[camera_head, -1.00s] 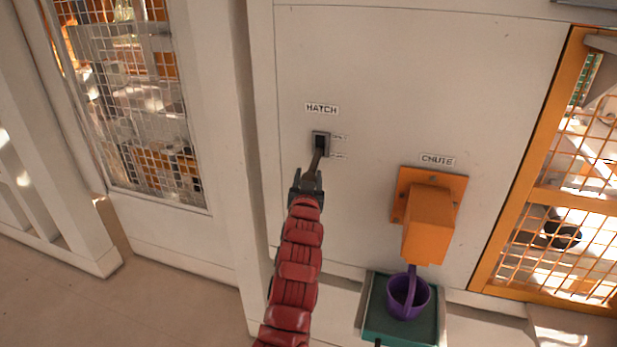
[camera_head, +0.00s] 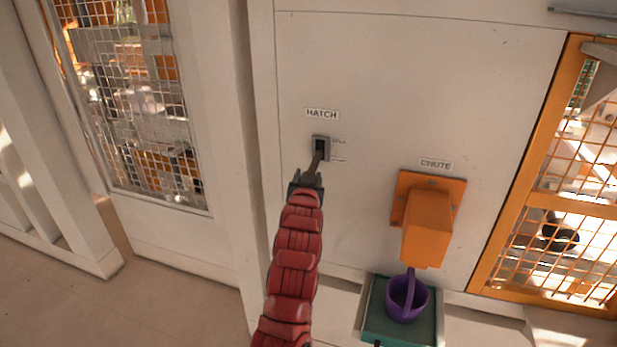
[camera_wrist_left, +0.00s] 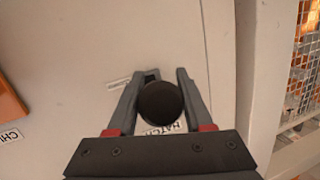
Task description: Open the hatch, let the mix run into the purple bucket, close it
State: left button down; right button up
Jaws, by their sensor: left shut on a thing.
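The hatch lever (camera_head: 314,163) sticks out of a dark slot plate (camera_head: 321,148) under the HATCH label (camera_head: 321,114) on the pale wall. My left gripper (camera_head: 307,178) is shut on the lever's end. In the left wrist view its two fingers (camera_wrist_left: 161,100) sit either side of a round dark knob (camera_wrist_left: 160,103). The orange chute (camera_head: 427,228) is on the wall to the right. The purple bucket (camera_head: 406,302) stands below its mouth, with a purple strip, likely its handle, rising from it. I see no mix running. The bucket's inside is not clear. My right gripper is out of view.
The bucket stands on a green tray (camera_head: 372,326) at the wall's foot. Mesh panels stand at the left (camera_head: 135,110) and, orange-framed, at the right (camera_head: 480,275). The wall between lever and chute is clear.

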pick_arm(q)
jog(key=shift+s+r+g, duration=0.2)
jog(key=shift+r+g, duration=0.5)
jog(key=shift+r, duration=0.5)
notch_tip(320, 180, up, 3)
jog(key=g+b, duration=0.1)
jog(key=g, duration=0.1)
jog(key=shift+s+a+f+m+g+y, duration=0.1)
jog(key=shift+m+g+y, duration=0.2)
jog(key=shift+m+g, duration=0.1)
jog(key=shift+g, duration=0.3)
jog(key=shift+r+g+b, duration=0.3)
jog(key=shift+r+b, duration=0.15)
jog(key=shift+r, duration=0.1)
jog(key=shift+w+r+b, duration=0.25)
jog(key=shift+r+b, duration=0.05)
jog(key=shift+r, duration=0.35)
jog(key=shift+c, duration=1.6)
grip_release()
